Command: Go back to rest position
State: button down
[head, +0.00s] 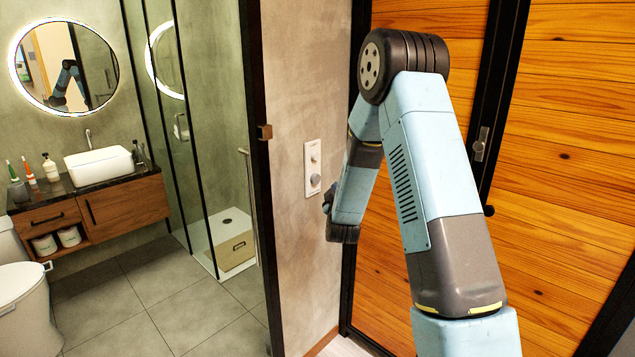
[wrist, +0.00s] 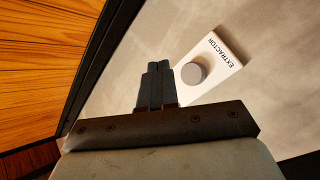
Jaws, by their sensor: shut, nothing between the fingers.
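My gripper (wrist: 156,84) is shut and empty in the wrist view, its fingers pressed together. It is close to a white wall panel (wrist: 215,62) with a grey round knob (wrist: 193,73) and the printed word EXTRACTOR. The fingertips appear just left of the knob; I cannot tell whether they touch it. In the head view, the same panel (head: 313,168) is on the wall between the bathroom opening and the wooden door. My arm reaches forward, bent, in front of the wooden door. The gripper's fingers are mostly hidden there behind my wrist.
A wooden door (head: 565,125) with a dark frame and metal handle (head: 480,143) stands close behind my arm. At left, the bathroom has a glass shower, a white basin (head: 99,165) on a wooden vanity and a toilet (head: 22,300). Grey floor tiles (head: 130,305) are clear there.

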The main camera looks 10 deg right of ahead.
jog(key=shift+s+d, duration=0.45)
jog(key=shift+s, duration=0.15)
jog(key=shift+r, duration=0.15)
jog(key=s+a+r+m+g+y, duration=0.25)
jog(key=s+r+g, duration=0.35)
jog(key=s+r, duration=0.85)
jog(key=s+r+m+g, duration=0.1)
jog(key=s+m+g, duration=0.1)
jog(key=s, duration=1.3)
jog(key=s+d+r+m+g, duration=0.1)
jog(key=s+r+m+g, duration=0.1)
jog(key=s, duration=1.3)
jog(key=m+g, duration=0.1)
jog(key=g, duration=0.1)
jog(key=shift+s+r+g+y, duration=0.2)
jog(key=shift+r+g+y, duration=0.1)
jog(key=shift+g+y, duration=0.1)
jog(key=shift+d, duration=0.1)
